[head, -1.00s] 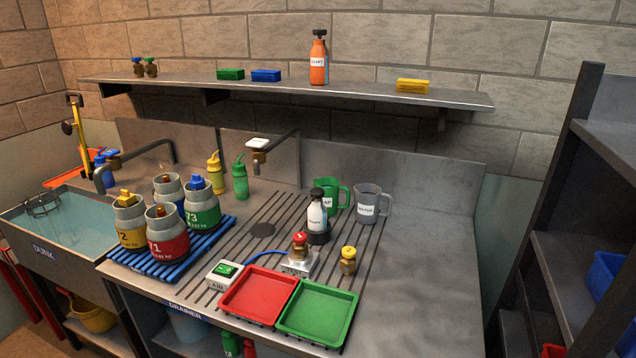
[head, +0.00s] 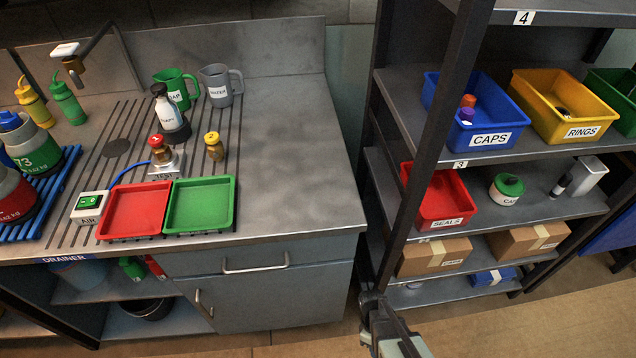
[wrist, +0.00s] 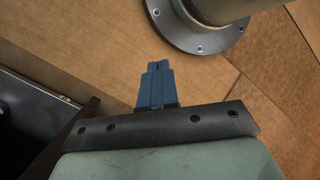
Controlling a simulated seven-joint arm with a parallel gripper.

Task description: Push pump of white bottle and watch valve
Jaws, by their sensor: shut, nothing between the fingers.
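The white bottle (head: 167,114) with a black pump top stands upright at the back of the drainer, in a dark round base. In front of it, a brass valve (head: 160,152) with a red cap marked 1 sits on a metal test block (head: 163,168). A second brass valve (head: 214,149) with a yellow cap stands to the right on the counter. My gripper (wrist: 157,68) shows in the wrist view with its blue fingers shut and empty above the floor, away from the bottle and valves.
A red tray (head: 133,233) and a green tray (head: 200,229) lie in front of the block. The AIR box (head: 89,205) connects by a blue hose. Green SOAP (head: 190,88) and grey WATER (head: 220,98) jugs stand behind. A shelf rack with bins (head: 495,140) is at right; the counter's right is clear.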

